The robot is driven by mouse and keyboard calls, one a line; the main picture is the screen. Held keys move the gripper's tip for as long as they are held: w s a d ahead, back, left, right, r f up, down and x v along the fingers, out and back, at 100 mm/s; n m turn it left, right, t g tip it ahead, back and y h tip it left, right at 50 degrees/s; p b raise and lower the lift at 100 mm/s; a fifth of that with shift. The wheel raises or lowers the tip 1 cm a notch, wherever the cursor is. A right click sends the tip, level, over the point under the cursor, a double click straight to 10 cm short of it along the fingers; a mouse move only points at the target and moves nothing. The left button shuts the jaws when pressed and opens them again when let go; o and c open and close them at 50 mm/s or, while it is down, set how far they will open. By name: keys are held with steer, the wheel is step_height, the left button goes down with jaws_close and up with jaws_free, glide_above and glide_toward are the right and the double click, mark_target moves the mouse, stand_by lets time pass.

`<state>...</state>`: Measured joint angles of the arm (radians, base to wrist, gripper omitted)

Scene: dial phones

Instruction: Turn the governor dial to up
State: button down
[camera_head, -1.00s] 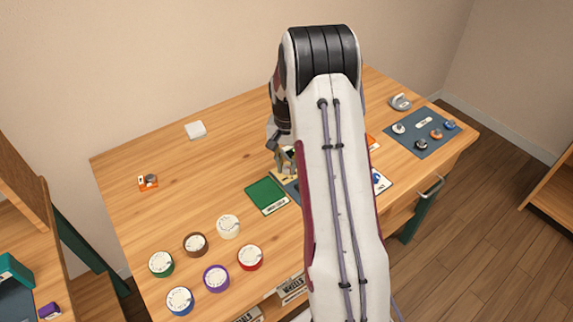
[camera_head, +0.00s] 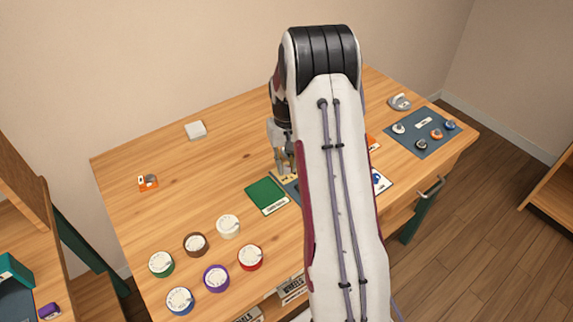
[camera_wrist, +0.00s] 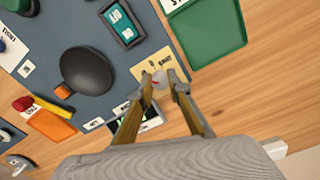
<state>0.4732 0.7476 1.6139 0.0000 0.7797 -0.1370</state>
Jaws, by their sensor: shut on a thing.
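A small grey knob with a red mark (camera_wrist: 158,80) sits on a beige plate in the wrist view; it looks like the governor dial, but the lettering is too small to read. My gripper (camera_wrist: 160,82) is shut on this knob, with one fingertip on each side. The fingers hide part of the knob and plate, so I cannot tell which way the dial points. In the head view my gripper (camera_head: 287,168) is down at the beige plate (camera_head: 284,176), and my arm hides most of the panel.
Several round coloured dials, including a red one (camera_head: 250,257), stand at the front left. The back left table is mostly clear.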

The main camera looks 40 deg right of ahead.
mark_target(287, 167)
steer(key=c, duration=1.9)
jaws_free()
steer(key=shift+r, duration=3.8)
